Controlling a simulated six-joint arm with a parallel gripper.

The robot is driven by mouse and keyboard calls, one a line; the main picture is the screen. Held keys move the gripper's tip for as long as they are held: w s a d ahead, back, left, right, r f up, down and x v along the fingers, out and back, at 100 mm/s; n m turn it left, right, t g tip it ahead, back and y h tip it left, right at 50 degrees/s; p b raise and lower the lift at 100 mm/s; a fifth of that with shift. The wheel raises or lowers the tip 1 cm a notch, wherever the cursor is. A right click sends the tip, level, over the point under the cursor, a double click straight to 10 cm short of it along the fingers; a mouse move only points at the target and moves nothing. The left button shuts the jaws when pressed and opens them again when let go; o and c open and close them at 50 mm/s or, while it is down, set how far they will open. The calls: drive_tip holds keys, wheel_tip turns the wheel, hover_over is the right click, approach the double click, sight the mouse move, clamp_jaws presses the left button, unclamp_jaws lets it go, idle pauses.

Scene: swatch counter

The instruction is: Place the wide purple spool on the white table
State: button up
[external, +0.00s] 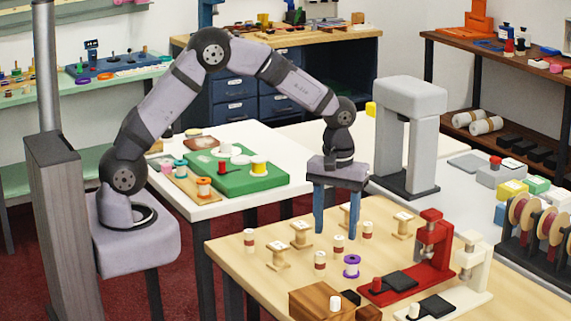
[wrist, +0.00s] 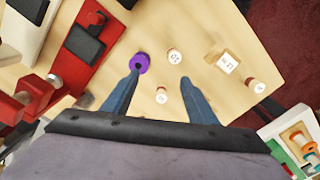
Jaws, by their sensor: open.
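The wide purple spool (external: 351,266) stands on the light wood table, with a dark hole in its top. In the wrist view the purple spool (wrist: 139,62) is just beyond the left finger's tip. My gripper (external: 337,229) is open and empty, pointing down above the wood table, behind the purple spool in the external view. In the wrist view my gripper (wrist: 159,79) has small white-topped spools between and beyond its fingers. A white table (external: 290,150) with a green board is at the left, beyond the wood table.
Several wooden and small labelled spools (external: 277,256) stand around the purple one. A red press (external: 431,245), a cream press (external: 471,262) and a wooden block (external: 322,300) crowd the front. The green board (external: 235,178) holds spools; bare white surface shows around it.

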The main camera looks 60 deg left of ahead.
sight(353, 258)
drive_tip(key=shift+n, duration=0.7)
drive_tip(key=w+d, duration=0.1)
drive_tip(key=d, duration=0.1)
drive_tip(key=w+d+f, duration=0.1)
drive_tip(key=d, duration=0.1)
drive_tip(key=shift+w, duration=0.35)
drive_tip(key=shift+a+f+p, duration=0.1)
drive_tip(key=shift+f+p, duration=0.4)
drive_tip(key=shift+f, duration=0.65)
drive_tip(key=shift+s+f+p, duration=0.15)
drive_tip(key=shift+f+p, duration=0.25)
drive_tip(key=shift+a+f+p, duration=0.1)
drive_tip(key=shift+f+p, duration=0.65)
drive_tip(key=shift+f, duration=1.4)
drive_tip(key=shift+c, duration=0.7)
drive_tip(key=c, duration=1.1)
drive_tip(key=shift+r, duration=0.1)
